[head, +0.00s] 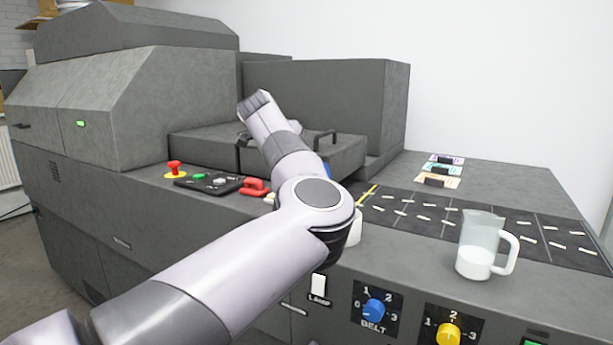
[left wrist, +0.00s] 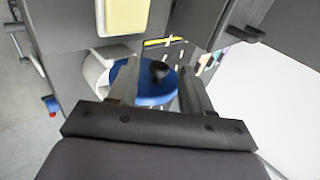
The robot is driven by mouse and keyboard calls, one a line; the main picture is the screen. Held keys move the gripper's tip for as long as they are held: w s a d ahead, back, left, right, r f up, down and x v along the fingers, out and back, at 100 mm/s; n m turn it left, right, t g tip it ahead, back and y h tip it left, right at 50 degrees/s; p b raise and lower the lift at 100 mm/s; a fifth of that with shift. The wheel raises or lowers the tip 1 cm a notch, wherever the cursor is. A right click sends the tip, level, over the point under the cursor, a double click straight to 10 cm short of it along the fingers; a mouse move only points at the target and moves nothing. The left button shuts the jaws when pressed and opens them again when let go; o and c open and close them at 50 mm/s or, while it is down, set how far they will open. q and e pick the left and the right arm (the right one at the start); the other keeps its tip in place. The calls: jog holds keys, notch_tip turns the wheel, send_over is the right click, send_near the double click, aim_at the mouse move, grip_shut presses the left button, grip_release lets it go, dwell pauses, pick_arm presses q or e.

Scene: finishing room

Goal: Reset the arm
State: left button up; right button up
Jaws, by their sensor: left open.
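My left arm (head: 205,265) comes in from the lower left of the head view and reaches over the dark grey machine, its bent joint in front of the control ledge. I cannot make out its fingertips there. In the left wrist view my left gripper (left wrist: 158,92) is open, with its two fingers apart. A blue round thing with a black knob (left wrist: 145,92) shows between and beyond the fingers; I cannot tell whether they touch it. A small blue patch (head: 327,170) shows beside the arm in the head view. My right gripper is not in view.
A clear jug with white contents (head: 479,245) stands right of my arm, near the dark belt surface (head: 420,216). A red stop button (head: 175,167), a red handle (head: 255,187) and a lidded section with handles (head: 345,155) lie around the arm. Dials (head: 374,309) are on the front.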

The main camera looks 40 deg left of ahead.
pick_arm(q)
jog(key=shift+v, duration=0.8)
